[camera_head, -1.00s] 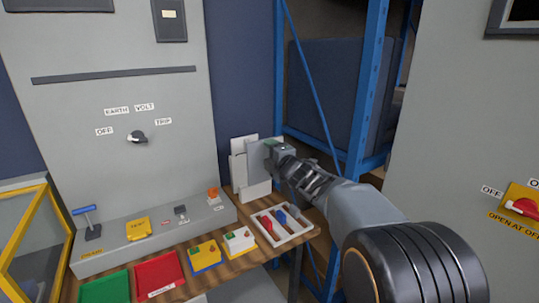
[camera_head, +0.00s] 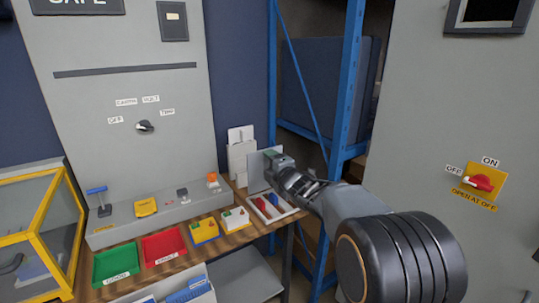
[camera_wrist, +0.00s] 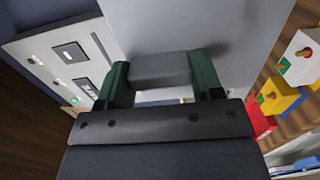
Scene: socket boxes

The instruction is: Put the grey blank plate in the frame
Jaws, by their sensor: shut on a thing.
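My gripper (camera_head: 278,160) is shut on the grey block-shaped grip (camera_wrist: 160,70) of a flat grey plate. The plate (camera_head: 258,170) stands upright in front of the fingers, above the right end of the wooden bench. In the wrist view the plate (camera_wrist: 215,30) fills the top middle, and the green fingers clasp the grip from both sides. Pale upright panels (camera_head: 240,150) stand just left of and behind the plate, partly hidden by it. I cannot tell whether these form the frame.
A white tray (camera_head: 285,216) with red and blue items lies below my gripper. Yellow and white boxes (camera_head: 205,231), red (camera_head: 163,246) and green (camera_head: 116,262) trays line the bench. A blue rack post (camera_head: 350,85) stands behind. A grey cabinet (camera_head: 440,120) is at right.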

